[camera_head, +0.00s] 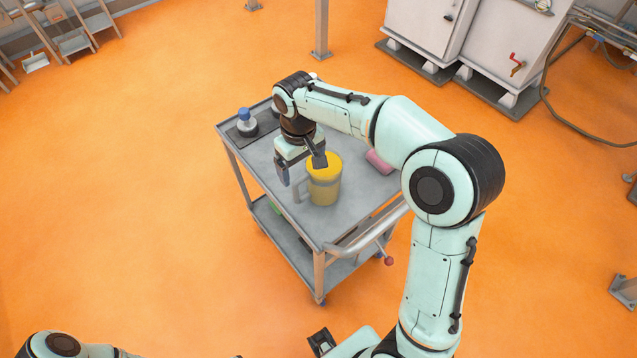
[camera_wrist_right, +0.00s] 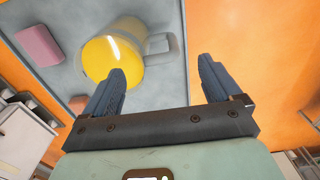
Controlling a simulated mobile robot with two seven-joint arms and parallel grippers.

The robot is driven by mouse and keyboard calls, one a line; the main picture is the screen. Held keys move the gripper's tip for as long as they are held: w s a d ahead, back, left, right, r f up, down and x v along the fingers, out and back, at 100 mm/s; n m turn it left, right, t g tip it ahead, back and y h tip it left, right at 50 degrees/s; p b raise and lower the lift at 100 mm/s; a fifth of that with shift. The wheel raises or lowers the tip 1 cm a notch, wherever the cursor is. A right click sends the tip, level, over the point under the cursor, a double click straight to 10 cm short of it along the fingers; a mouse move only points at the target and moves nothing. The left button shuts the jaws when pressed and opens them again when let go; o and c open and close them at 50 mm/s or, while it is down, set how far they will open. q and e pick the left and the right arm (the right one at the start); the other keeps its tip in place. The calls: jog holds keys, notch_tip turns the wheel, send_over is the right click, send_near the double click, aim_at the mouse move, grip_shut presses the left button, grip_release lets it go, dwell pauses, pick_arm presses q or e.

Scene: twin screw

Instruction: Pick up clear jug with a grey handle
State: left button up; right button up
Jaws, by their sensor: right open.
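The clear jug (camera_head: 325,188) stands upright on the top of the grey cart, with yellow showing inside it. Its grey handle (camera_head: 298,188) points left in the head view. In the right wrist view the jug (camera_wrist_right: 112,52) shows at upper left, with its handle (camera_wrist_right: 165,48) toward the space between the fingers. My right gripper (camera_head: 300,165) is open and empty, close to the handle side of the jug. In the head view one finger overlaps the jug's top edge; I cannot tell whether they touch.
The cart top (camera_head: 345,218) also holds a blue-capped bottle (camera_head: 246,122) on a dark mat at its far left and a pink block (camera_head: 379,162) right of the jug. A cart handle (camera_head: 365,243) runs along the near end. White cabinets (camera_head: 430,30) stand behind.

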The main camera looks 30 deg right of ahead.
aim_at(301, 178)
jog(key=shift+w+f, duration=0.2)
jog(key=shift+f, duration=2.85)
grip_shut()
jog(key=shift+r, duration=0.1)
